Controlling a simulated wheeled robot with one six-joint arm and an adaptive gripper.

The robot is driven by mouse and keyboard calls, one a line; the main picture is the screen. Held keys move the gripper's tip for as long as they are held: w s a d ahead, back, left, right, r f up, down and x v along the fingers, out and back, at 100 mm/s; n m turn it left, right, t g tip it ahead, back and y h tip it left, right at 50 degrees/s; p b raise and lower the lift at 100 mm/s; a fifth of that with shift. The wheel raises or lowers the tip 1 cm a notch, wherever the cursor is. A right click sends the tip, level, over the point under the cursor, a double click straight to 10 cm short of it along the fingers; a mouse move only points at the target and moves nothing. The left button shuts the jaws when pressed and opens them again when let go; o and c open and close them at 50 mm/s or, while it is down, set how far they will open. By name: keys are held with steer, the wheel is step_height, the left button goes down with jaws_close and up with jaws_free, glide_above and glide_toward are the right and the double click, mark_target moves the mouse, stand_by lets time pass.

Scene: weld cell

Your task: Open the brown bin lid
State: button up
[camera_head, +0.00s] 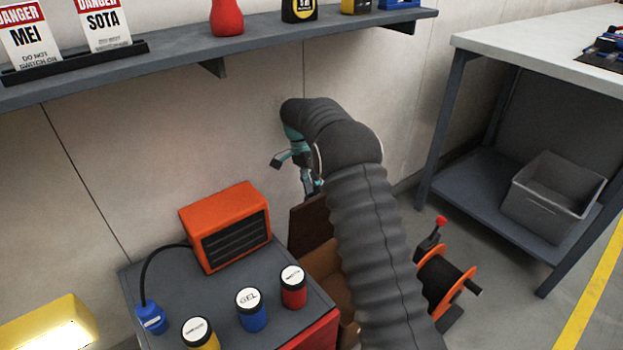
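The brown bin (322,262) stands on the floor between the grey cabinet and my arm. My arm covers its right part. A dark brown panel (306,226), which looks like its lid, stands raised at the back by the wall. Below it a lighter brown inner face shows, so the bin looks at least partly open. My gripper (312,187) is above the panel's upper edge and points down. Its fingertips are small and partly hidden. I cannot tell whether they touch the panel or whether they are open or shut.
A grey cabinet (175,285) at left carries an orange heater (226,227) and several labelled jars. An orange reel (447,284) stands right of my arm. A wall shelf (255,35) runs above. A workbench (545,45) stands at right.

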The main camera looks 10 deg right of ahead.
steer(key=v, duration=1.1)
steer(key=shift+r, duration=0.3)
steer(key=shift+a, duration=0.1)
